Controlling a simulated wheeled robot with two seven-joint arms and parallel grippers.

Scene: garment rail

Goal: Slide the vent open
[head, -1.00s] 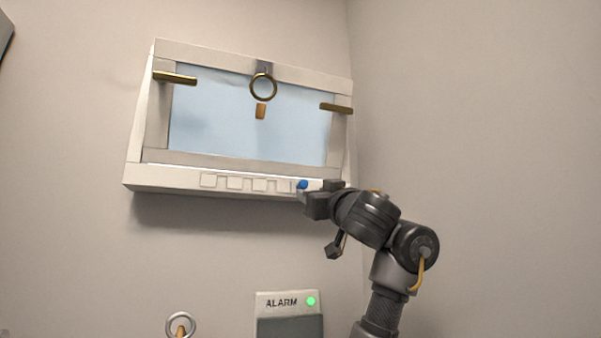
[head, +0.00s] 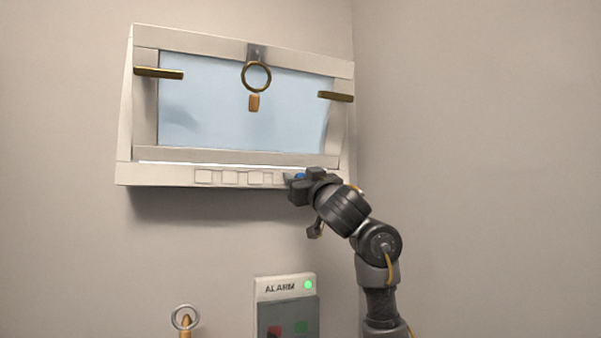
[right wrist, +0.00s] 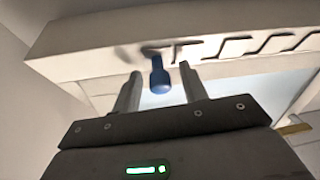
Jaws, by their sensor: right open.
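The vent is a row of small square slots (head: 230,177) along the sill under a tilted window on the wall. A blue knob (head: 300,176) sits at the right end of that row, mostly hidden behind my right gripper (head: 294,187). In the right wrist view the blue knob (right wrist: 160,76) stands between the two fingers of my right gripper (right wrist: 158,86). The fingers are open, with a gap on each side of the knob. The slots also show in the right wrist view (right wrist: 236,47), as dark-edged shapes beside the knob. My left gripper is in neither view.
The window frame (head: 215,155) has brass handles at left (head: 159,73) and right (head: 336,97), and a hanging ring (head: 257,77) at its top. Below are an alarm box (head: 286,287) with a green light and another ring (head: 184,318). A wall corner lies to the right.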

